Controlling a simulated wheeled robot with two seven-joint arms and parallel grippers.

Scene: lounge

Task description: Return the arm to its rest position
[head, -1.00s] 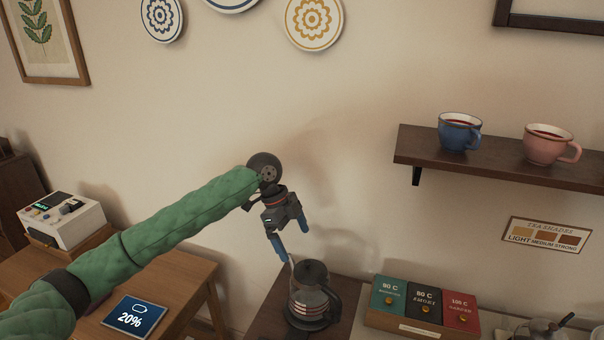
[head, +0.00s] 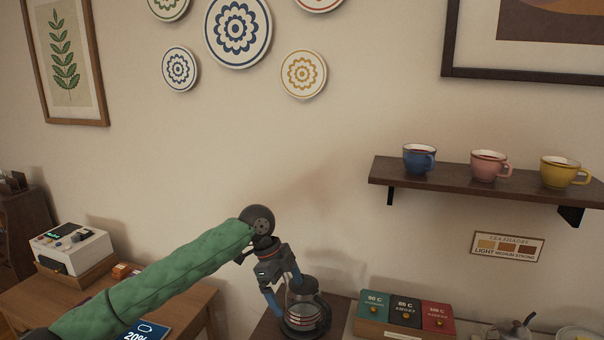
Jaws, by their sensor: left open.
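My left arm, in a green quilted sleeve, reaches in from the lower left. Its gripper (head: 284,290) points down with its blue fingers apart and nothing visible between them. The fingers show at the upper left of a glass kettle (head: 304,316) with a black lid and handle, and one overlaps its edge in the picture. I cannot tell whether they touch it. The kettle stands upright on a dark surface. My right gripper is out of view.
A wall shelf (head: 470,187) at right holds a blue cup (head: 419,160), a pink cup (head: 488,166) and a yellow cup (head: 562,172). A tea box (head: 405,312) stands right of the kettle. A white device (head: 72,247) sits on the left table.

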